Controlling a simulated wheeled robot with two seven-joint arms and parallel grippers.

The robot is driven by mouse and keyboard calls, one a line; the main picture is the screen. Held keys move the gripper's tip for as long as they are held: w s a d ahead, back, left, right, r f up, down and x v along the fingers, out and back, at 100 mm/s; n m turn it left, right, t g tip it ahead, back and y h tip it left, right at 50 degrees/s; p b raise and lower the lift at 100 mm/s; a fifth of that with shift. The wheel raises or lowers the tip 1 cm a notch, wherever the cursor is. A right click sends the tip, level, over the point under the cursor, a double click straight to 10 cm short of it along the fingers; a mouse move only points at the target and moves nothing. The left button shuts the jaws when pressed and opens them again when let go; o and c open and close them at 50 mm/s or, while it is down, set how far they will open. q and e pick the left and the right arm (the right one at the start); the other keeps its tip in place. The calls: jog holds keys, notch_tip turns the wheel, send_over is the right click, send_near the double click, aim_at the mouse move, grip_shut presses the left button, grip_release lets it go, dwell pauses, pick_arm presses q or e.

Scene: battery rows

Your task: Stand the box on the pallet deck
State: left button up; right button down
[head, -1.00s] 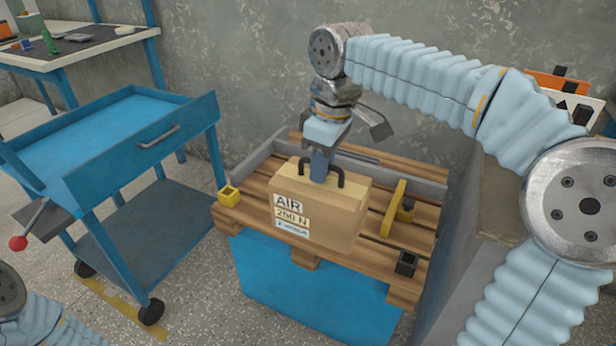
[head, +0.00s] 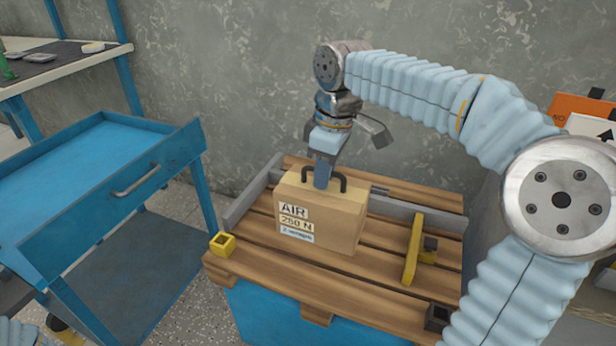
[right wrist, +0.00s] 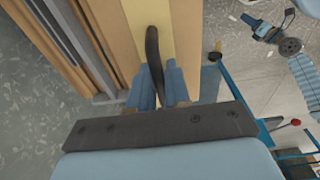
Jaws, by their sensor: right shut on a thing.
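The box (head: 335,225) is a tan case with a black handle and a white and yellow label reading "AIR 250 N". It is upright over the wooden pallet deck (head: 380,275), towards the back left; whether its base touches the slats I cannot tell. My right gripper (head: 323,178) is shut on the box's handle from above. In the right wrist view the handle (right wrist: 153,50) runs between the two blue fingers (right wrist: 158,85), with the box top (right wrist: 180,25) beyond.
Grey rails (head: 425,214) line the pallet's back and left. A yellow bracket (head: 412,250) stands right of the box, a yellow block (head: 222,244) at the left corner and a dark block (head: 437,316) at the front right. A blue cart (head: 95,190) stands left.

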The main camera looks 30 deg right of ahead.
aim_at(355, 185)
jog(key=d+f, duration=0.4)
jog(key=d, duration=0.1)
jog(key=d+f, duration=0.2)
jog(key=shift+d+b, duration=0.3)
jog(key=shift+b, duration=0.05)
jog(key=shift+d+f, duration=0.45)
jog(key=shift+f, duration=0.05)
jog(key=shift+d+f, duration=0.15)
jog(key=shift+f, duration=0.75)
jog(key=shift+d+f, duration=0.1)
jog(key=shift+f, duration=0.8)
jog(key=shift+f+b, duration=0.1)
jog(key=shift+b, duration=0.25)
jog(key=c, duration=1.1)
grip_release()
